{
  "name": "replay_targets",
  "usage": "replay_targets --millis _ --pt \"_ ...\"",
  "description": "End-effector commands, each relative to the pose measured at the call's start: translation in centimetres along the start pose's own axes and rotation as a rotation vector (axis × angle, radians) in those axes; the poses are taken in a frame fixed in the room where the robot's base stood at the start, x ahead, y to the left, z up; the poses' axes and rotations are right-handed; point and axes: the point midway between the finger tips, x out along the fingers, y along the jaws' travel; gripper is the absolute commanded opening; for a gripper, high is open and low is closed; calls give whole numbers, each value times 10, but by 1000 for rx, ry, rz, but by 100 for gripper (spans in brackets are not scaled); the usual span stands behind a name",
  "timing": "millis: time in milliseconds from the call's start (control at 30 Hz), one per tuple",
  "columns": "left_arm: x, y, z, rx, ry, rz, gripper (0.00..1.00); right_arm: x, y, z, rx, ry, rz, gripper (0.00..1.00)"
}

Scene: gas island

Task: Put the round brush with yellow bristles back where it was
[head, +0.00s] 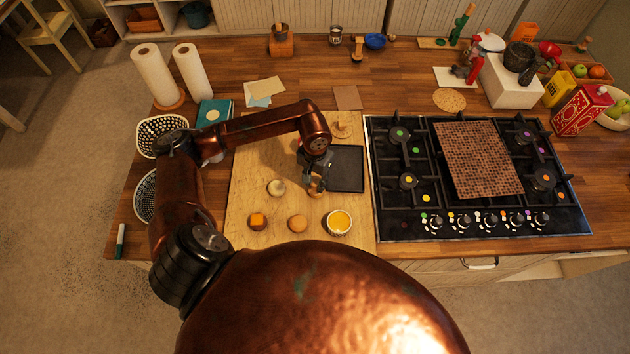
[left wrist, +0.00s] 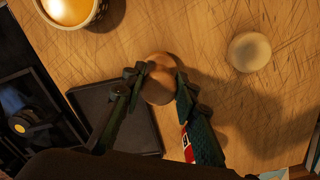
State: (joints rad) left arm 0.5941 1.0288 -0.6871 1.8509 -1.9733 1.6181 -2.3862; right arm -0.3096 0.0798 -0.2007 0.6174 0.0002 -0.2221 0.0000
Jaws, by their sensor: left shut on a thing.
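My left gripper (head: 317,180) is over the wooden board (head: 250,165), close to the left edge of the dark square tray (head: 347,168). It is shut on a round brown wooden thing (left wrist: 160,80), which looks like the round brush. Its bristles are hidden. In the left wrist view the fingertips (left wrist: 162,74) hold it by its sides, and the dark tray (left wrist: 112,112) is behind. I cannot tell whether it touches the board. My right gripper is not in view.
The stove (head: 400,215) stands to the right.

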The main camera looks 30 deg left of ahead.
Motion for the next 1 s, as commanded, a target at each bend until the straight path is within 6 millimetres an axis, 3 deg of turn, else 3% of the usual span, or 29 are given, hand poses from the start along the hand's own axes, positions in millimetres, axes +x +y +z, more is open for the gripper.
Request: replay_targets --millis 200,233,467,833,1000 --pt "4 0 0 0 1 0 1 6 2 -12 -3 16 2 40" --pt "3 0 0 -1 0 0 28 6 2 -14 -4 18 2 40" --pt "2 0 0 0 0 0 44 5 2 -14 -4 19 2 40" --pt "-1 0 0 0 0 1 45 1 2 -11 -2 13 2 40" --pt "-21 0 -2 2 6 -1 45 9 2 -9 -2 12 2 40"
